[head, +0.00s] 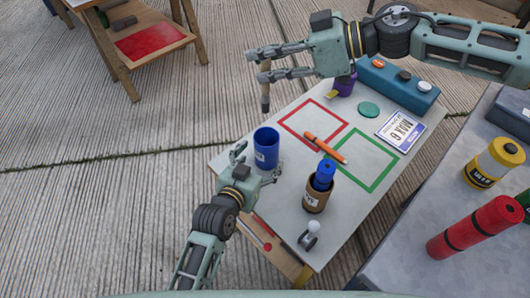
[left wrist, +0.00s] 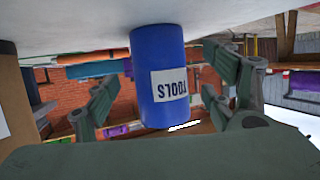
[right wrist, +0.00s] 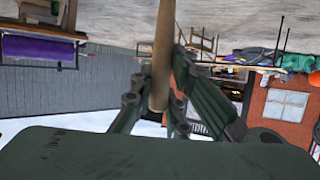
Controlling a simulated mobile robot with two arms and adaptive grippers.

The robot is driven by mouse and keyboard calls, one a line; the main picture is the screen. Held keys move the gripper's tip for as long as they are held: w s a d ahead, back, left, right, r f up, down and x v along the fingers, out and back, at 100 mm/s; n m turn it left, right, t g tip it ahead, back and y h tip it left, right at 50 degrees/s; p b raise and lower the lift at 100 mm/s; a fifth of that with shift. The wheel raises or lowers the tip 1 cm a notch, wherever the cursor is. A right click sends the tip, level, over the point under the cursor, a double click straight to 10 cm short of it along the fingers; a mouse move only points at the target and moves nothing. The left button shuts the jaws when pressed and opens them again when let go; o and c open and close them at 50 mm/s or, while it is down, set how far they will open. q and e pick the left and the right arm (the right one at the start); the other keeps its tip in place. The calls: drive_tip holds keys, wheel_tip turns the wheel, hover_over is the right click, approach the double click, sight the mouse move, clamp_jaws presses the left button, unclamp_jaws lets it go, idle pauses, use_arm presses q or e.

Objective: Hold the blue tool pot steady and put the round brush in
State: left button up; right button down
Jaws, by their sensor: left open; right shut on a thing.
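The blue tool pot (head: 266,150) stands upright at the left edge of the white table. In the left wrist view the pot (left wrist: 158,65) shows its "TOOLS" label between the fingers. My left gripper (head: 258,163) is open, with its fingers on either side of the pot; I cannot tell if they touch it. My right gripper (head: 265,66) is shut on the round brush (head: 265,95), which hangs upright above and behind the pot, off the table's edge. In the right wrist view the brush's tan handle (right wrist: 163,60) runs between the fingers; its far end is out of view.
On the white table (head: 235,160) are a brown pot (head: 316,200) with a blue item, an orange marker (head: 325,148), a purple cup (head: 345,85), a green disc (head: 369,110), a card (head: 401,131) and a blue box (head: 400,88). A side table at right holds a red cylinder (head: 475,227).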

sight(267, 112)
use_arm(q)
drive_tip(key=shift+x, duration=2.5)
drive_tip(key=shift+c, duration=0.4)
drive_tip(key=c, duration=1.4)
use_arm(e)
drive_tip(key=shift+f, duration=6.5)
drive_tip(key=c, duration=1.6)
unclamp_jaws()
drive_tip(key=shift+c, duration=0.2)
